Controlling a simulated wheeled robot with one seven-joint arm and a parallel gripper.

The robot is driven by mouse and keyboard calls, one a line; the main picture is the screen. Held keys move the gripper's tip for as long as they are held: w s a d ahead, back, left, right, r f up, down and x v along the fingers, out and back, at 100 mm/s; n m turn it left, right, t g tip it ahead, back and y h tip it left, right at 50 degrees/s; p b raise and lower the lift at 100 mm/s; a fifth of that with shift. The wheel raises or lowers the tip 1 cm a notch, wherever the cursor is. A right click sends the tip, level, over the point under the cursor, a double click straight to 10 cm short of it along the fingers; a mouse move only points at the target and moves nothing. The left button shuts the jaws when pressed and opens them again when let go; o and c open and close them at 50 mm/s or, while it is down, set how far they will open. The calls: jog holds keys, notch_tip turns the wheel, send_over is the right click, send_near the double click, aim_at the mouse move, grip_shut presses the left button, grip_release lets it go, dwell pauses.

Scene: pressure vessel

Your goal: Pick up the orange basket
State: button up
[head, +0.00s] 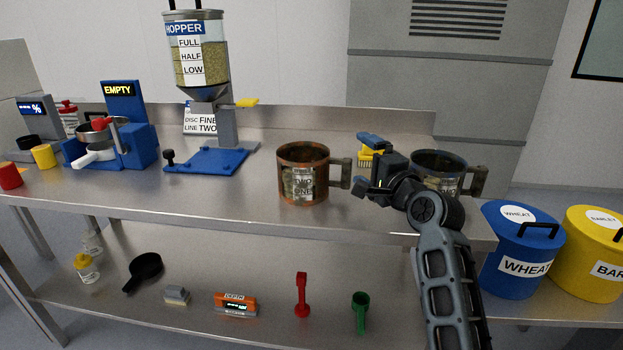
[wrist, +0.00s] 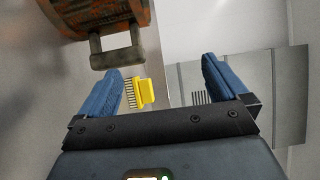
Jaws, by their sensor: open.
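An orange-brown, rusty-looking basket (head: 303,165) with a worn white label and a grey side handle (head: 340,173) stands upright on the steel bench in the head view. It is the only orange basket-like vessel I see. In the wrist view the basket (wrist: 100,14) is cut off at the upper left, its handle (wrist: 118,48) pointing toward my gripper. My gripper (head: 365,163) is just right of the handle and apart from it. In the wrist view my gripper (wrist: 161,66) has its blue fingers spread wide with nothing held between them.
A dark blue-grey basket (head: 437,172) stands right, partly behind my arm. A yellow brush (head: 373,158) is behind my gripper. The hopper stand (head: 207,160) is left of the orange basket, with clear bench between. Blue (head: 520,255) and yellow (head: 592,255) bins stand right.

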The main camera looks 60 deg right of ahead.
aim_at(346, 172)
notch_tip(346, 172, down, 6)
jog(key=shift+f+b, duration=0.25)
jog(key=shift+b, duration=0.45)
jog(key=shift+w+d+r, duration=0.25)
jog(key=shift+w+r, duration=0.05)
jog(key=shift+p+x, duration=0.8)
jog(key=shift+x, duration=2.55)
jog(key=c, duration=1.3)
